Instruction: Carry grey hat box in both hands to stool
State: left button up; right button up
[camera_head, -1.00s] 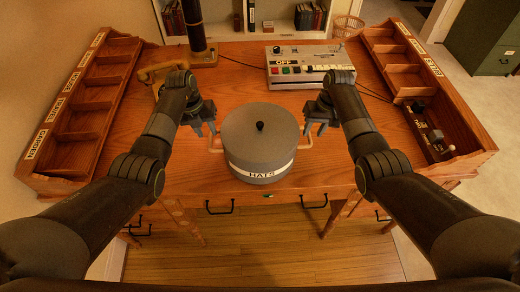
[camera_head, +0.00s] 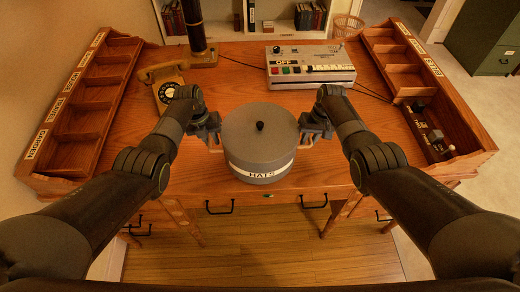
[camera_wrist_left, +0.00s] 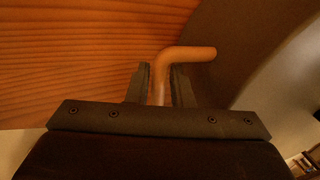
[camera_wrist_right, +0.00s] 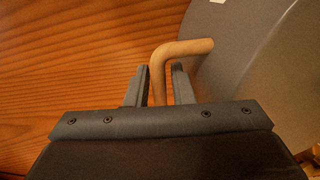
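The grey hat box (camera_head: 259,146), a round drum with a black lid knob and a "HATS" label, stands upright on the wooden desk near its front edge. My left gripper (camera_head: 212,143) is at its left handle and my right gripper (camera_head: 308,140) at its right handle. In the left wrist view the tan handle (camera_wrist_left: 188,53) passes between the two fingers (camera_wrist_left: 160,85), with a narrow gap showing. In the right wrist view the other handle (camera_wrist_right: 185,47) stands between the fingers (camera_wrist_right: 159,85), also with a narrow gap. The stool is not in view.
A rotary telephone (camera_head: 166,84) and a dark column (camera_head: 194,27) are at the back left of the desk (camera_head: 235,90). A console with coloured buttons (camera_head: 310,66) is at the back right. Compartment trays (camera_head: 80,105) and (camera_head: 418,75) line both sides. Open floor (camera_head: 270,250) shows in front.

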pick_arm(q)
grip_shut()
pick_arm(e)
grip_shut()
pick_arm(q)
jog(key=shift+r, duration=0.2)
pick_arm(e)
jog(key=shift+r, duration=0.2)
